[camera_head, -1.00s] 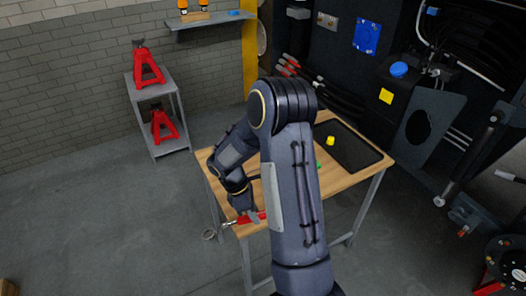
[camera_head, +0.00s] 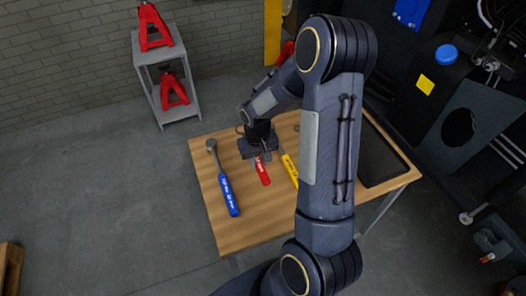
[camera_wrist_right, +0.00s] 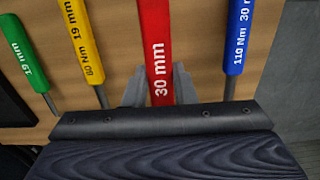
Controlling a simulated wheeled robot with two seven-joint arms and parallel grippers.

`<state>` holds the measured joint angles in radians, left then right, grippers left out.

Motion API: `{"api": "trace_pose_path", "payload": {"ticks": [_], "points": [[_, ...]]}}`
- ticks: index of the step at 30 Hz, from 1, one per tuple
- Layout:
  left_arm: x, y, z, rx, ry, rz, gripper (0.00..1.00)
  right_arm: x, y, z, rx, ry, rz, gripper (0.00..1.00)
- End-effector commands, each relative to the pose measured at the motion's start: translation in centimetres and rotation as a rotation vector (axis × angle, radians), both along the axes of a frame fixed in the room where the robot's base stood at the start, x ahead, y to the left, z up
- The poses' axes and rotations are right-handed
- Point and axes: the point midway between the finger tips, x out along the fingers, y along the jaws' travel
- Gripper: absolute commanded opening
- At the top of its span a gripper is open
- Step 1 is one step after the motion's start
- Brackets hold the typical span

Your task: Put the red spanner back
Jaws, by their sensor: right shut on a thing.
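The red spanner (camera_head: 262,171), marked 30 mm, lies among the other spanners over the wooden table (camera_head: 240,232). In the right wrist view its red handle (camera_wrist_right: 156,50) runs between my right gripper's fingers. My right gripper (camera_head: 258,154) is shut on it, pointing down at the table. Whether the spanner touches the tabletop I cannot tell. The spanner's far end is hidden under the gripper. My left gripper is not in view.
A blue spanner (camera_head: 229,192) lies left of the red one, and a yellow spanner (camera_head: 289,168) lies right of it. A green spanner (camera_wrist_right: 22,52) shows in the wrist view. A black tray (camera_head: 378,160) is at the table's right. A grey shelf (camera_head: 161,60) holds red jack stands.

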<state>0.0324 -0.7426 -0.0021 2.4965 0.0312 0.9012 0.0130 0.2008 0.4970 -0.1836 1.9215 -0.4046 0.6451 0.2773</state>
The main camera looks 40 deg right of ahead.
Motion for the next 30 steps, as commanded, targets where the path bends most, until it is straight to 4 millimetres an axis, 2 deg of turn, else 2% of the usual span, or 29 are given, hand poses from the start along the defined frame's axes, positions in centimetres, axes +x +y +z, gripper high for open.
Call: {"api": "trace_pose_path", "payload": {"ticks": [12,30], "points": [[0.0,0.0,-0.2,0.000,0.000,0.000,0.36,-0.1,0.0,0.2,-0.002,-0.005,-0.001,0.00],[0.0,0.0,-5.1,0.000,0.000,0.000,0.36,-0.1,0.0,-5.4,-0.001,-0.003,0.000,0.00]]}}
